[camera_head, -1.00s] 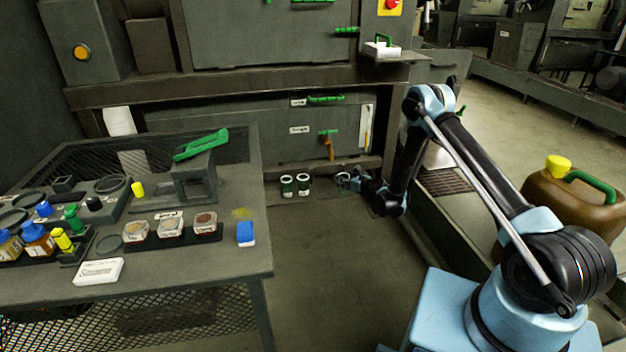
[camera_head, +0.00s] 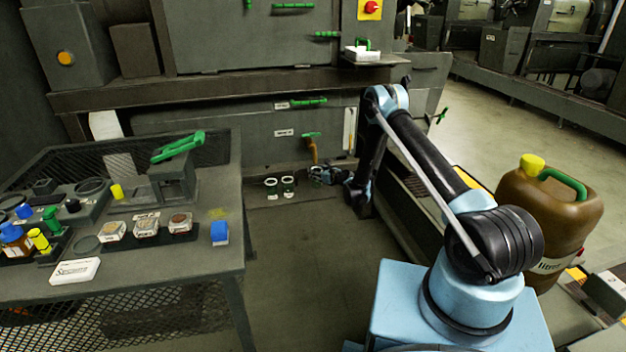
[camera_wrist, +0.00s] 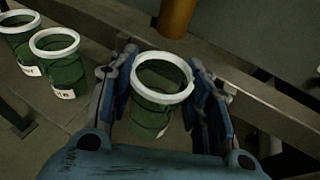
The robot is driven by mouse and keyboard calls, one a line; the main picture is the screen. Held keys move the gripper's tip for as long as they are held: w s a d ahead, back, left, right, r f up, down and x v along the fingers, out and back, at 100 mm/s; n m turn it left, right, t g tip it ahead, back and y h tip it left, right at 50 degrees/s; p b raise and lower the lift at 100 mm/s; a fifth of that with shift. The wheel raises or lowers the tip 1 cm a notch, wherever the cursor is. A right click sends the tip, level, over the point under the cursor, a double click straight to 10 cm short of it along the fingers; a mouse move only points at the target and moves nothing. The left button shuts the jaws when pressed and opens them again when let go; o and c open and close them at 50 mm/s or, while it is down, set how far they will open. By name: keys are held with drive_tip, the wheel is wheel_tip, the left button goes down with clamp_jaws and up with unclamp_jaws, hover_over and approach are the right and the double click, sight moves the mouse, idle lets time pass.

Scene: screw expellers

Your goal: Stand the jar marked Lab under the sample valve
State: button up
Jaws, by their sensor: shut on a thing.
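My gripper (camera_wrist: 165,95) is shut on a green jar (camera_wrist: 150,118) with a white rim, upright and open-topped. No label shows on its visible side. In the head view my gripper (camera_head: 318,173) is low by the press, right of the two standing jars (camera_head: 279,187). The sample valve has a green handle (camera_head: 311,135) and an orange-brown spout (camera_head: 314,152). In the wrist view the spout (camera_wrist: 178,16) is just beyond the held jar.
A dark ledge (camera_wrist: 225,68) runs behind the held jar. A bench (camera_head: 165,262) with sample pots stands at left. A brown canister (camera_head: 550,215) with a yellow cap is at right. The floor (camera_head: 300,260) in front is clear.

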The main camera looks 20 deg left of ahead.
drive_tip(key=shift+w+a, duration=0.1)
drive_tip(key=shift+a, duration=0.15)
drive_tip(key=shift+w+a+f, duration=0.15)
drive_tip(key=shift+a+f, duration=0.1)
drive_tip(key=shift+f, duration=0.65)
drive_tip(key=shift+w+a+f, duration=0.15)
drive_tip(key=shift+a+f, duration=0.1)
drive_tip(key=shift+f, duration=0.6)
drive_tip(key=o, duration=1.2)
drive_tip(key=shift+f, duration=0.1)
